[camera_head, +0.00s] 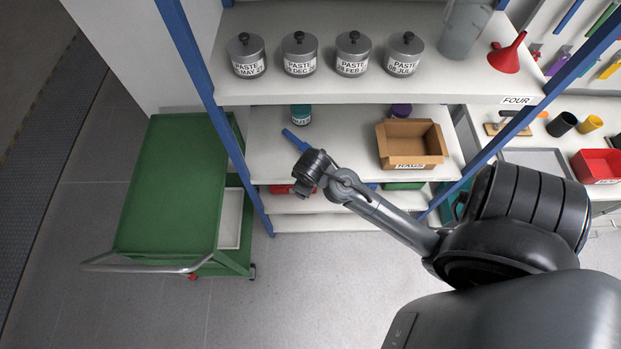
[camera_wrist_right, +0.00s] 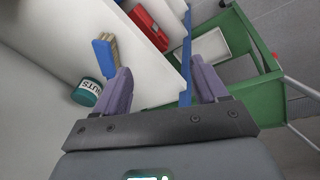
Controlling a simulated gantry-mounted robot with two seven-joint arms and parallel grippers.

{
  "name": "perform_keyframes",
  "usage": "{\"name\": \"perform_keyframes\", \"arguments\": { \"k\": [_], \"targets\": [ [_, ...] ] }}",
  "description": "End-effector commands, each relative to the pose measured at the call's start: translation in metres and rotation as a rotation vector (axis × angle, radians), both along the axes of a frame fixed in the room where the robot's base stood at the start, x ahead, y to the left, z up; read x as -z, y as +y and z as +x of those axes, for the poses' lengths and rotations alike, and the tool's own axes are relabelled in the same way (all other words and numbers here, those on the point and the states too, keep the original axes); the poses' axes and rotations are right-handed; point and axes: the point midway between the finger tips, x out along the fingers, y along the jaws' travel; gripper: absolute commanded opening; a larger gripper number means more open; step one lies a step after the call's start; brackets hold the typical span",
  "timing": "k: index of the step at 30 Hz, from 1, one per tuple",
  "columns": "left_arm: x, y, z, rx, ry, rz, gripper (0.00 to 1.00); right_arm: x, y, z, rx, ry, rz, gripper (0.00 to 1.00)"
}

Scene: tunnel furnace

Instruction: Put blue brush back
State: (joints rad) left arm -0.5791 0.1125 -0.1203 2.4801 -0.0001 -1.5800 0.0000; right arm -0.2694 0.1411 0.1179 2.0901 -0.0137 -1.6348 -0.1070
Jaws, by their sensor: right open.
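The blue brush (camera_head: 294,138) lies near the left edge of the middle shelf (camera_head: 345,140). Its blue part and tan bristles show in the right wrist view (camera_wrist_right: 104,60), just beyond the left-hand finger. I cannot tell whether that finger touches it. My right gripper (camera_head: 304,184) is above the shelf's left front part, partly hiding the brush from the head view. Its fingers are apart and empty in the wrist view (camera_wrist_right: 160,70). My left gripper is in neither view.
A teal NUTS jar (camera_head: 301,114) stands behind the brush. A cardboard RAGS box (camera_head: 412,147) is to the right. The upper shelf (camera_head: 375,89) holds several paste pots. Blue posts frame the rack. A green cart (camera_head: 172,185) stands at left. A red bin (camera_wrist_right: 150,27) sits lower.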

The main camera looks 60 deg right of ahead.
Motion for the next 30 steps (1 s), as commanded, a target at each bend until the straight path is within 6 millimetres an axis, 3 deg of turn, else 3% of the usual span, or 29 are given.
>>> {"name": "perform_keyframes", "arguments": {
  "k": [1, 3, 6, 9, 13, 23, 30],
  "targets": [
    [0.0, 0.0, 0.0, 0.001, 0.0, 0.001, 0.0, -0.006, 0.027, -0.019, -0.038, -0.019, 0.019, 0.72],
    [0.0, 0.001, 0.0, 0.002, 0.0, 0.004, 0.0, -0.017, 0.06, -0.039, -0.076, -0.047, 0.053, 0.72],
    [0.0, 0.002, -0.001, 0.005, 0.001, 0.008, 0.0, -0.034, 0.095, -0.062, -0.111, -0.079, 0.104, 0.72],
    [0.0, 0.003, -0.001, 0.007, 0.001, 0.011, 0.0, -0.047, 0.117, -0.077, -0.13, -0.1, 0.144, 0.72],
    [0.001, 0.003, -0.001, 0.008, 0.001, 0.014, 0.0, -0.055, 0.129, -0.086, -0.137, -0.112, 0.169, 0.72],
    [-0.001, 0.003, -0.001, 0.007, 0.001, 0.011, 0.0, -0.057, 0.129, -0.086, -0.137, -0.113, 0.171, 0.72],
    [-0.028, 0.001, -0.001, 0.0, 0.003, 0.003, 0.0, -0.085, 0.129, -0.086, -0.137, -0.113, 0.17, 0.72]
  ]
}}
